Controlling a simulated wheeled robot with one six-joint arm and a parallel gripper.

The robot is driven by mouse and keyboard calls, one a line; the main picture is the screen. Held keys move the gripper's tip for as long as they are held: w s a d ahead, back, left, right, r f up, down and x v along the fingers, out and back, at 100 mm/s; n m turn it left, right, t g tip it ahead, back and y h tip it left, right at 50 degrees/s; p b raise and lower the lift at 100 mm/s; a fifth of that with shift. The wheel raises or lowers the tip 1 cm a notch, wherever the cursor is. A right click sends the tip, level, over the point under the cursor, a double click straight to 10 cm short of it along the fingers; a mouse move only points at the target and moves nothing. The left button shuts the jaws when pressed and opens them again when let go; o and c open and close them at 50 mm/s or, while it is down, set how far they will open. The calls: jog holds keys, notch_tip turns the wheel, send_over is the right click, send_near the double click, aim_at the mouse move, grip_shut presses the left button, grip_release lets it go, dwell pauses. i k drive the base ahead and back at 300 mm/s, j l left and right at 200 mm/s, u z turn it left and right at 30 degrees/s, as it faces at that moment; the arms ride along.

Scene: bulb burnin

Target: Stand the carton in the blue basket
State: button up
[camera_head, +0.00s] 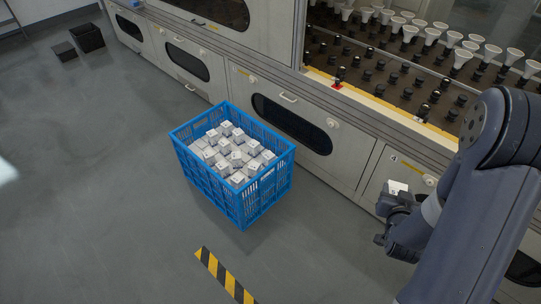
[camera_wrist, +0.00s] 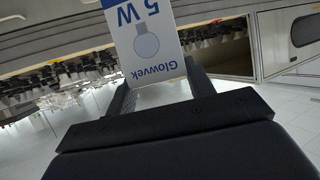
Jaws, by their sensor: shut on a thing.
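The carton is a small white box with blue print reading "Glowvek 5 W" and a bulb picture; it fills the top middle of the wrist view (camera_wrist: 150,45). My gripper (camera_wrist: 157,88) is shut on it, one finger on each side. In the head view the carton (camera_head: 397,187) shows as a small white patch above my gripper (camera_head: 398,200), at the right. The blue basket (camera_head: 236,203) stands on the floor in the middle of the head view, to the left of my gripper and well apart from it. It holds many white cartons, packed close together.
A long grey machine (camera_head: 230,75) with dark oval windows runs behind the basket. Its upper deck carries rows of bulbs (camera_head: 460,57) and black sockets. Black boxes (camera_head: 87,37) lie at the far left. A yellow-black floor stripe (camera_head: 224,275) lies in front. The grey floor around the basket is clear.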

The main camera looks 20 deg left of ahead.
aim_at(201, 154)
jog(key=i+j+z, duration=0.1)
jog(key=j+z, duration=0.25)
jog(key=z, duration=0.15)
jog(key=j+z, duration=0.45)
jog(key=k+j, duration=0.1)
jog(key=j, duration=2.45)
jog(key=k+j, duration=0.15)
jog(key=j, duration=1.15)
